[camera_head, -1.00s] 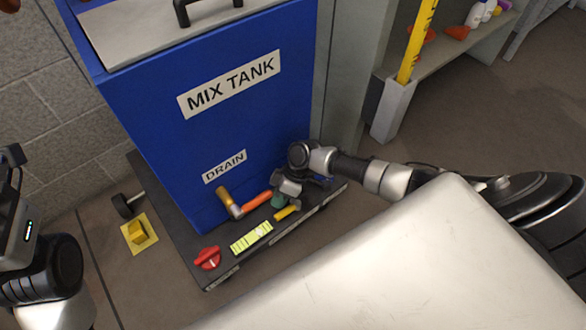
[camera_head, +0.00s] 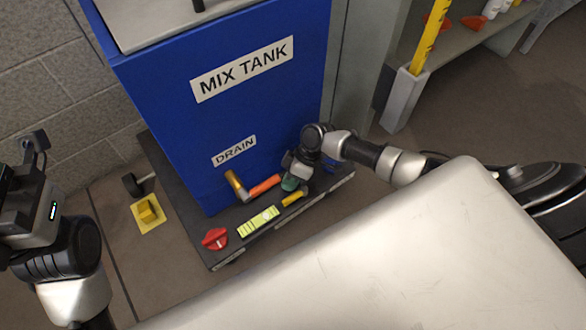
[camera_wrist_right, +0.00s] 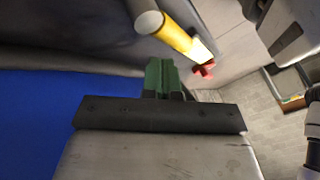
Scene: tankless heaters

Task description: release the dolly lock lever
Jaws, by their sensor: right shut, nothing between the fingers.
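A dark dolly (camera_head: 182,188) carries the blue mix tank (camera_head: 170,110). On its front edge are a yellow handle (camera_head: 294,198) and a red knob-like part (camera_head: 215,238); which is the lock lever I cannot tell for sure. My right gripper (camera_head: 290,184), with green fingertips, is shut and empty just behind the yellow handle. In the right wrist view the shut fingers (camera_wrist_right: 161,76) point toward the dolly, with the yellow handle (camera_wrist_right: 178,34) beside them and apart in the picture. My left gripper (camera_head: 36,150) is at the left edge, its fingers unclear.
An orange-handled drain valve (camera_head: 264,187) sticks out near my right gripper. A yellow-green label (camera_head: 258,221) lies on the dolly edge. A yellow block on a plate (camera_head: 148,212) is on the floor at left. A white surface (camera_head: 380,260) fills the foreground.

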